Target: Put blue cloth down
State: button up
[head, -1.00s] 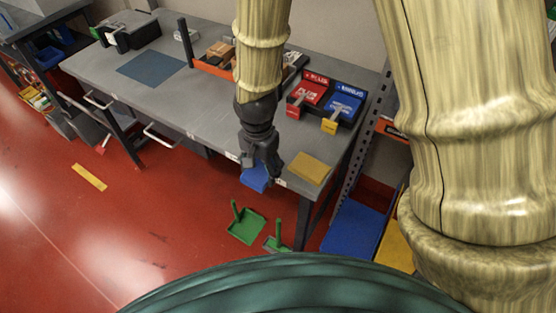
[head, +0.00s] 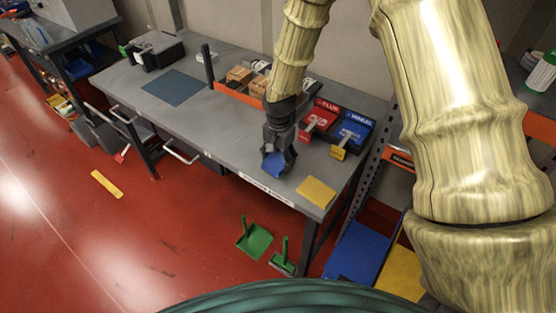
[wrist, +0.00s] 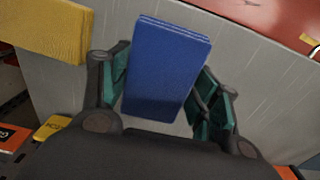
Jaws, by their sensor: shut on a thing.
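The blue cloth (wrist: 165,70) is a folded flat block held between the two fingers of my gripper (wrist: 160,95) in the wrist view. In the head view my gripper (head: 277,160) points down over the front part of the grey workbench (head: 215,135), shut on the blue cloth (head: 272,166). A yellow cloth (head: 316,192) lies flat on the bench to the right of my gripper. It also shows at the upper left of the wrist view (wrist: 48,28). I cannot tell whether the blue cloth touches the bench top.
A red PLUS box (head: 319,116) and a blue MINUS box (head: 351,131) stand behind my gripper to the right. An orange-fronted tray (head: 238,95) with brown blocks is behind to the left. A dark blue mat (head: 174,87) lies farther left. The bench between mat and gripper is clear.

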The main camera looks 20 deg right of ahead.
aim_at(278, 164)
jog(key=shift+w+d, duration=0.1)
jog(key=shift+w+f+p, duration=0.1)
jog(key=shift+f+p, duration=0.75)
jog(key=shift+f, duration=0.85)
jog(key=shift+f, duration=0.2)
jog(key=o, duration=1.1)
jog(key=shift+c, duration=0.2)
jog(key=shift+r, duration=0.1)
jog(key=shift+r+b, duration=2.15)
jog(key=shift+r, duration=3.95)
